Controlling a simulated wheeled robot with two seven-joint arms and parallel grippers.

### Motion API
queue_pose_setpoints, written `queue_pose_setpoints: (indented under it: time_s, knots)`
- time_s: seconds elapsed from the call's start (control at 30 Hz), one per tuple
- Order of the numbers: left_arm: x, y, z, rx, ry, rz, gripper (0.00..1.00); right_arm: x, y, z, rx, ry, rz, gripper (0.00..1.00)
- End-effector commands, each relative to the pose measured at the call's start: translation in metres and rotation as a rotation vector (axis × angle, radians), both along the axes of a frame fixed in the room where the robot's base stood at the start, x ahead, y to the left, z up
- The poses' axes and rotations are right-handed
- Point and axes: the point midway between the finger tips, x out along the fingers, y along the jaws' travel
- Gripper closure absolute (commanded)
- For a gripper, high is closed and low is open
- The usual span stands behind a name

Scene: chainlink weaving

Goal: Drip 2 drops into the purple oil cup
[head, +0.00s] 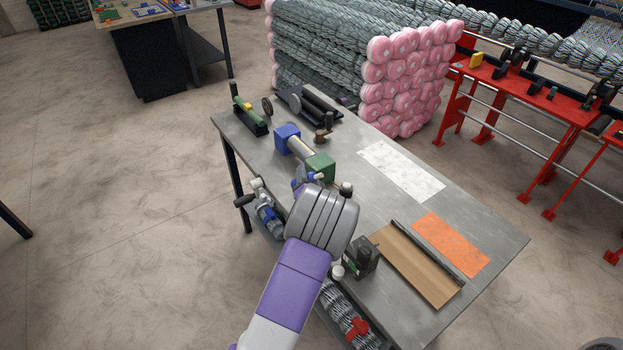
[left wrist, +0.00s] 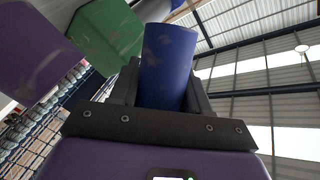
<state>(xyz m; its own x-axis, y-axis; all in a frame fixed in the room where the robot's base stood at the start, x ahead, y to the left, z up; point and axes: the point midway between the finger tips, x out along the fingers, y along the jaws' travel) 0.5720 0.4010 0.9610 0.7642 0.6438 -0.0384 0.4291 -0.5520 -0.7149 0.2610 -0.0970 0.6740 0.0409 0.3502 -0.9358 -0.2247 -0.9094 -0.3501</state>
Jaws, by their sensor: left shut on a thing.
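My left gripper (left wrist: 160,92) is shut on a blue cylinder (left wrist: 168,60), which stands up between its fingers in the left wrist view. In the head view my purple and grey left arm hides most of the gripper; a small blue part (head: 313,177) shows just past the wrist. A worn purple block (left wrist: 36,52) is at the upper left of the wrist view, apart from the blue cylinder in the picture. A green block (left wrist: 106,36) is beside it and also shows on the bench in the head view (head: 320,166). The purple block's opening and any drops cannot be seen.
A blue block (head: 287,137) and a pale cylinder (head: 301,149) sit beyond the green block on the grey bench (head: 477,225). A dark box (head: 359,258), a brown board (head: 416,264), an orange sheet (head: 451,243) and a white sheet (head: 400,171) lie nearer or right.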

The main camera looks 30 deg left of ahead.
Motion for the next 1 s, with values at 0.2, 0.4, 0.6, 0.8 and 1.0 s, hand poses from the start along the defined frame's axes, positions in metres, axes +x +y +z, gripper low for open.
queue_pose_setpoints:
  time_s: [0.2,0.4,0.6,0.8,1.0]
  knots:
    - [-0.0002,0.0022,-0.0029,0.047,0.007,0.0,0.87,0.0002,0.0,-0.0047,0.0,0.0,0.0,0.45]
    - [-0.0003,0.0022,-0.0031,0.045,0.007,0.0,0.87,0.0002,0.0001,-0.0047,0.0,0.0,0.0,0.45]
    - [-0.0004,0.0017,-0.0069,0.044,0.008,0.0,0.87,0.0001,0.0001,-0.008,0.0,0.0,0.0,0.45]
    - [-0.0004,0.0013,-0.0085,0.044,0.007,0.0,0.87,0.0001,0.0,-0.0094,0.0,0.0,0.0,0.45]
    - [-0.0004,0.0015,-0.0082,0.045,0.007,0.0,0.87,0.0,0.0,-0.0092,0.0,0.0,0.0,0.45]
